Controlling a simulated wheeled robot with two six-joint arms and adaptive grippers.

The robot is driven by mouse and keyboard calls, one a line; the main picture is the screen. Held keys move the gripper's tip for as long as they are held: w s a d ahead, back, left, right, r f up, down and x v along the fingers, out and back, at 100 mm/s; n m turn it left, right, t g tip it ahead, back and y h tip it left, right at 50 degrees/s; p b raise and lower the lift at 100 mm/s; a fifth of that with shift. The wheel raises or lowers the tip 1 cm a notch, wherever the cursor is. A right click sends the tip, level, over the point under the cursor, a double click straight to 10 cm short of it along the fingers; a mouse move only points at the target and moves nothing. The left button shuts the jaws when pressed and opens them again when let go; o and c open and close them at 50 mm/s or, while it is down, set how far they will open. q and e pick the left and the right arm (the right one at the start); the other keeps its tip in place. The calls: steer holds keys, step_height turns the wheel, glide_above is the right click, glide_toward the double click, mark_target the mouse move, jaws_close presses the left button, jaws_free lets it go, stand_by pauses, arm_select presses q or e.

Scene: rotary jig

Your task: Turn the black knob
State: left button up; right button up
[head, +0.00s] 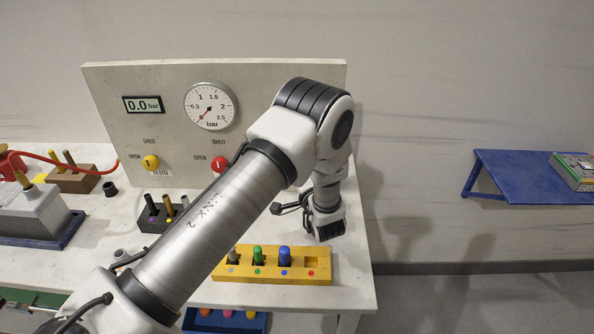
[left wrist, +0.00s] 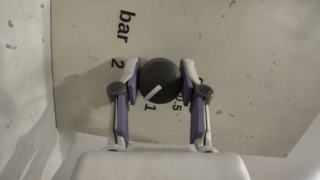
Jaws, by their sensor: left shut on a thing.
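The black knob (left wrist: 160,80) shows in the left wrist view on a pale panel, with a white pointer line slanting to the lower left near the printed 1. Marks bar, 2 and 0.5 are around it. My left gripper (left wrist: 160,73) is shut on the knob, one finger on each side. In the head view my left arm covers the panel's right part, and the knob and fingertips are hidden behind it. The round gauge (head: 210,106) has its red needle near 0, and the display (head: 144,105) reads 0.0 bar. My right gripper is not in view.
A yellow knob (head: 150,162) and a red knob (head: 219,163) sit on the panel (head: 290,72). A yellow block (head: 270,277) with coloured pegs stands below my wrist. A grey finned box (head: 38,212) is at left, and a blue shelf (head: 515,178) at right.

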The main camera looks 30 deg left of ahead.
arm_select(q)
steer(key=shift+m+t+y+b, duration=0.3)
steer(key=shift+m, duration=0.7)
steer(key=o, duration=1.1)
steer(key=shift+o, duration=0.2)
steer(key=v, duration=1.2)
